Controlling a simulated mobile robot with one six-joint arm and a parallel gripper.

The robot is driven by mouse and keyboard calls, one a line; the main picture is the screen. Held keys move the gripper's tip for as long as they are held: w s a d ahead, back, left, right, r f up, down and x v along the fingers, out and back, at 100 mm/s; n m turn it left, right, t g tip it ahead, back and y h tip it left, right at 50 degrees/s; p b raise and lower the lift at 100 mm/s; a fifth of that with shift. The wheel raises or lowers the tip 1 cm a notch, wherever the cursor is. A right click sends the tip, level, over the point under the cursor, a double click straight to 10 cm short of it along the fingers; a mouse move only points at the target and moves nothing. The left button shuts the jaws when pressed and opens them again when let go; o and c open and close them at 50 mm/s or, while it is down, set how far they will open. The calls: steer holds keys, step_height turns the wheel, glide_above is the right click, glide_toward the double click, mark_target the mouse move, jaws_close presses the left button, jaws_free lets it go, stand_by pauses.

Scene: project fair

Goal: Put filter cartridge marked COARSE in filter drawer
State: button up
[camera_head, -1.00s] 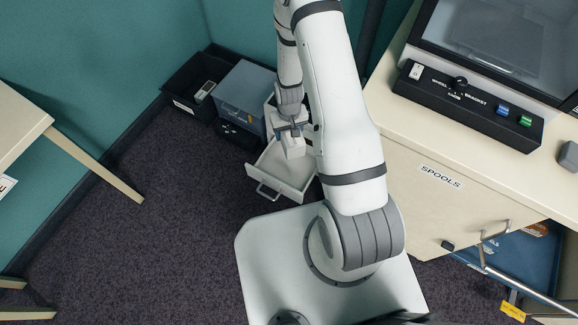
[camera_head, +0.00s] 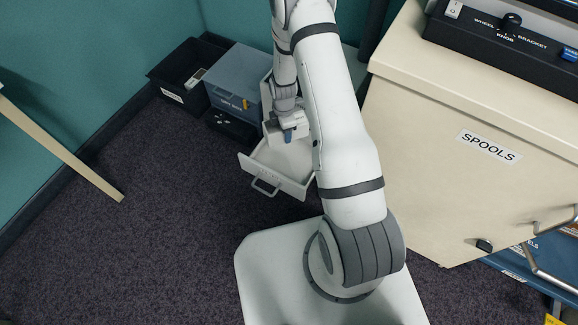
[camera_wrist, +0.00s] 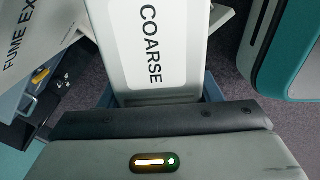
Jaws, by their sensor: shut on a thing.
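The filter cartridge (camera_wrist: 157,45) is a pale block with a white label reading COARSE in the wrist view. My gripper (camera_wrist: 160,98) is shut on it, with blue fingers at its two sides. In the head view my gripper (camera_head: 287,132) is over the back part of the open white filter drawer (camera_head: 285,182). The drawer is pulled out, with a grey handle at its front, and the visible part of its floor is bare. The cartridge's lower end is hidden, so I cannot tell whether it touches the drawer.
A blue-grey box (camera_head: 234,78) and a black bin (camera_head: 178,78) stand behind and left of the drawer. The cabinet marked SPOOLS (camera_head: 480,160) stands to the right. A table leg (camera_head: 65,155) is at the left. The carpet (camera_head: 150,250) before the drawer is clear.

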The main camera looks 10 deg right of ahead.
mark_target(284, 165)
steer(key=w+f+n+b, duration=0.1)
steer(key=f+b, duration=0.3)
steer(key=f, duration=0.5)
steer(key=w+f+n+b, duration=0.1)
steer(key=f+n+b, duration=0.3)
steer(key=f, duration=0.5)
steer(key=w+f+n+b, duration=0.1)
steer(key=f+n+b, duration=0.1)
steer(key=f+b, duration=0.4)
step_height(284, 165, down, 3)
steer(key=shift+n, duration=0.4)
steer(key=shift+r, duration=0.1)
steer(key=o, duration=1.2)
steer(key=shift+c, duration=0.2)
